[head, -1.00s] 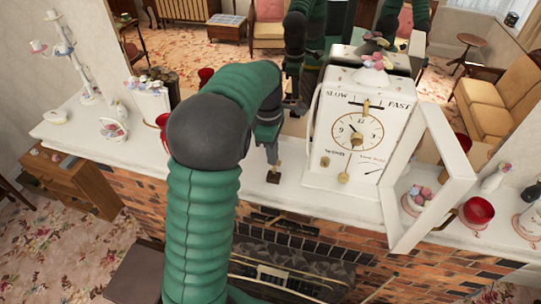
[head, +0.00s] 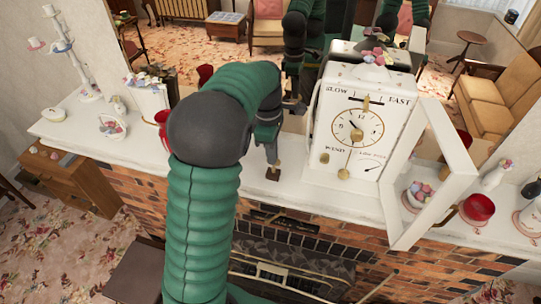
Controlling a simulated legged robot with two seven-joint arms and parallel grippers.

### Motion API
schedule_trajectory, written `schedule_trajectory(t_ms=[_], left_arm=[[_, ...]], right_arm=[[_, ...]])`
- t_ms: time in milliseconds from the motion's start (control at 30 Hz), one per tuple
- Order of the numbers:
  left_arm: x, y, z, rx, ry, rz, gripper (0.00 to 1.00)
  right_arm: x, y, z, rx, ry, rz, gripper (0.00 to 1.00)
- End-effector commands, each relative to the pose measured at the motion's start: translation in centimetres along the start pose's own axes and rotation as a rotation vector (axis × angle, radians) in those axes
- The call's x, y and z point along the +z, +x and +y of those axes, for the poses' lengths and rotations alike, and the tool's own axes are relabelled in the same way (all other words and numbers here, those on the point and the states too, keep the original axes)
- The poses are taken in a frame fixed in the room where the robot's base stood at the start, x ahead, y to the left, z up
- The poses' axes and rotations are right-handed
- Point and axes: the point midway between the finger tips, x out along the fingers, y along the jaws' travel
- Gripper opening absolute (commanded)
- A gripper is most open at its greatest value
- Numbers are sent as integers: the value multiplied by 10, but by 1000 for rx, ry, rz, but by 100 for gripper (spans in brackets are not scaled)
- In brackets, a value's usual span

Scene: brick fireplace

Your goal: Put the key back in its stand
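A small dark brown stand (head: 273,174) sits on the white mantel, left of the white clock (head: 322,164). My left arm reaches over the mantel from the front. My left gripper (head: 272,158) points down just above the stand. A thin light-brown piece shows between the fingertips and the stand; it may be the key, but it is too small to be sure. Whether the fingers are closed on it cannot be told. The clock's glass-framed door (head: 461,188) stands open to the right. My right gripper is not in view.
Red cups (head: 479,208), flower ornaments (head: 110,126) and a tiered candle holder (head: 72,58) stand along the mantel. The mantel is bare around the stand. A mirror behind reflects the room and my arms. The brick fireplace lies below the front edge.

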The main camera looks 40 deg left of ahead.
Motion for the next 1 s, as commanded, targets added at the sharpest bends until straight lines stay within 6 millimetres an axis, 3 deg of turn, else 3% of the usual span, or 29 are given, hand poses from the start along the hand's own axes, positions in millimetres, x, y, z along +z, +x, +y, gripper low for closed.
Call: schedule_trajectory(t_ms=[667, 700, 867, 1000], left_arm=[[-1, 14, 0, -1, 0, 0, 0], [-1, 13, 0, 0, 0, 0, 10], [-1, 13, 0, 0, 0, 0, 30], [-1, 13, 0, 0, 0, 0, 30]], right_arm=[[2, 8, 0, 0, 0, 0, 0], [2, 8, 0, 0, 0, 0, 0], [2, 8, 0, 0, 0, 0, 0], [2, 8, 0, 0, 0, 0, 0]])
